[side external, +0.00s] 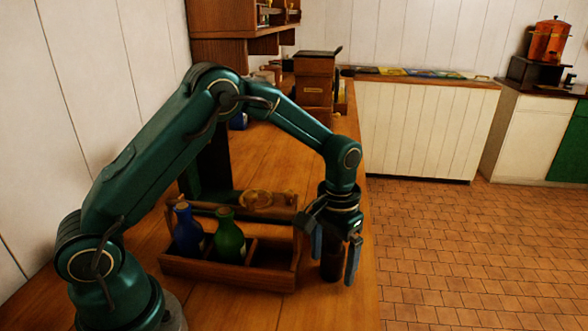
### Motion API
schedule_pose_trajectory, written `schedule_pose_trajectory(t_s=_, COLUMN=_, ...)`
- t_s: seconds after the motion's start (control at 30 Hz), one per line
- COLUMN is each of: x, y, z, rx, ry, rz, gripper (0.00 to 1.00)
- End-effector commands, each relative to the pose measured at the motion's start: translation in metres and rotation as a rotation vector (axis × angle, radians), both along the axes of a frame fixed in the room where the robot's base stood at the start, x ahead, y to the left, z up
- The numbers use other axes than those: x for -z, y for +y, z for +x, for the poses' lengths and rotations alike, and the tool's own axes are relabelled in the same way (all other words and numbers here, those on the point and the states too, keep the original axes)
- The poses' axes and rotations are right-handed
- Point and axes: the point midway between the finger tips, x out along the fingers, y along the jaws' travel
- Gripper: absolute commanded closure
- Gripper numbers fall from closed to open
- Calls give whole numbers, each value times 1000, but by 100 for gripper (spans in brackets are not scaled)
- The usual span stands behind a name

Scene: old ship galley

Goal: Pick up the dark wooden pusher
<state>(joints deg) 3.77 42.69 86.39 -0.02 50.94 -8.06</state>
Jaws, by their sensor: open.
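A dark upright cylinder, which looks like the dark wooden pusher (331,265), stands on the wooden counter near its right edge. My gripper (334,262) points down over it and is open. One finger shows on each side of the pusher, and its upper part is hidden by the gripper. I cannot tell whether the fingers touch it.
Just left of the gripper stands a wooden caddy (225,277) with a blue bottle (187,230) and a green bottle (229,238). A wooden box (314,82) stands farther back. The counter (325,300) drops to a tiled floor (460,260) at right.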

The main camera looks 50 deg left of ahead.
Motion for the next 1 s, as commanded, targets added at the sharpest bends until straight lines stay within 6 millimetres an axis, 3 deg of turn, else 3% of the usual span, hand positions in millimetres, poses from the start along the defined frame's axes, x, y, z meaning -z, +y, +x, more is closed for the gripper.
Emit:
schedule_pose_trajectory(t_s=0.13, x=0, y=0, z=0, rx=0, ry=0, rz=0, gripper=10)
schedule_pose_trajectory(t_s=0.17, x=0, y=0, z=0, rx=0, ry=0, rz=0, gripper=18)
schedule_pose_trajectory(t_s=0.37, x=0, y=0, z=0, rx=0, ry=0, rz=0, gripper=94)
schedule_pose_trajectory(t_s=0.4, x=0, y=0, z=0, rx=0, ry=0, rz=0, gripper=100)
schedule_pose_trajectory(t_s=0.73, x=-9, y=0, z=1, rx=0, ry=-5, rz=-1, gripper=100)
schedule_pose_trajectory(t_s=1.0, x=-59, y=0, z=2, rx=0, ry=-9, rz=0, gripper=100)
